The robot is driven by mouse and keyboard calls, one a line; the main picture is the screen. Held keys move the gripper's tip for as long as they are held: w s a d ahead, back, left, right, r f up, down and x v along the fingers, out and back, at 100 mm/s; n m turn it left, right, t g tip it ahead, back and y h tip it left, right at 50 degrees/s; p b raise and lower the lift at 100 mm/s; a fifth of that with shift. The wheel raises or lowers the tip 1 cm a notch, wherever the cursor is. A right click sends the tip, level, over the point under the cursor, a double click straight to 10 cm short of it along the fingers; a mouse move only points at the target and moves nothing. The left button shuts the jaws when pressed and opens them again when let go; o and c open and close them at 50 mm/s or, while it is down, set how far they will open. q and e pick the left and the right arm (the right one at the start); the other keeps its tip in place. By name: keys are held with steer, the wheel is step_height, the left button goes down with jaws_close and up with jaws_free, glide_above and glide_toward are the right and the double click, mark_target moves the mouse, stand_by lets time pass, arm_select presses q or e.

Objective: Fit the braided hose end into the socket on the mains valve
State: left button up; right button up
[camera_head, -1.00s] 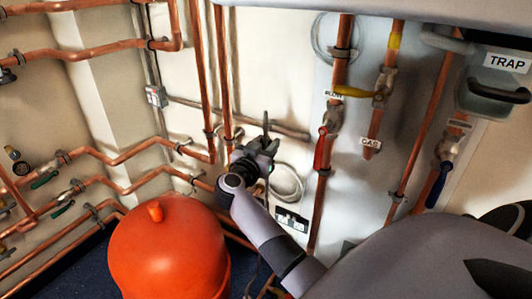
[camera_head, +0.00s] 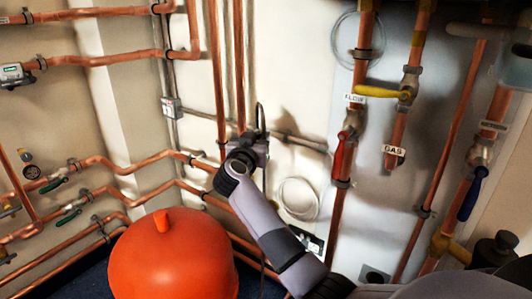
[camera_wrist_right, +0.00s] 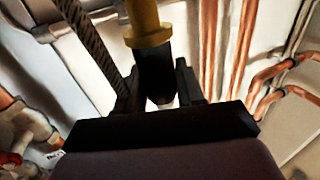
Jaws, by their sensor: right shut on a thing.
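My right gripper (camera_head: 257,138) is in front of the wall, beside the two tall copper pipes. A thin dark loop stands up just above it. In the right wrist view, the gripper (camera_wrist_right: 158,92) is shut on a hose end (camera_wrist_right: 155,65) with a black sleeve and a brass-coloured collar. Its pale tip shows low between the fingers. A braided hose length (camera_wrist_right: 88,40) runs along the left of that view. I see no label reading mains, so I cannot tell which valve is the mains valve; no socket is clear. My left gripper is not in view.
A red-orange vessel (camera_head: 175,262) stands below left. Red-lever (camera_head: 343,155), yellow-lever (camera_head: 383,91) and blue-lever (camera_head: 471,193) valves are on pipes at the right. Green-lever valves (camera_head: 70,210) are at the left. A pale coil (camera_head: 298,199) hangs right of my gripper.

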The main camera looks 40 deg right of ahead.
steer(key=shift+w+r+p, duration=0.15)
steer(key=shift+w+p, duration=0.25)
steer(key=shift+w, duration=0.1)
arm_select(q)
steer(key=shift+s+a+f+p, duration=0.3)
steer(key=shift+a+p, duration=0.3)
steer(key=shift+p, duration=0.3)
arm_select(e)
steer(key=w+f, duration=0.1)
steer(key=w+f+n+t+y, duration=0.1)
steer(key=f, duration=0.1)
steer(key=w+a+f+t, duration=0.1)
steer(key=shift+w+f+n+y, duration=0.15)
steer(key=shift+w+n+y, duration=0.15)
steer(key=shift+f, duration=0.2)
arm_select(q)
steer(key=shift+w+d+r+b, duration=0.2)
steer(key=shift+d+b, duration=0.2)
steer(key=shift+b, duration=0.2)
arm_select(e)
steer(key=shift+f, duration=1.25)
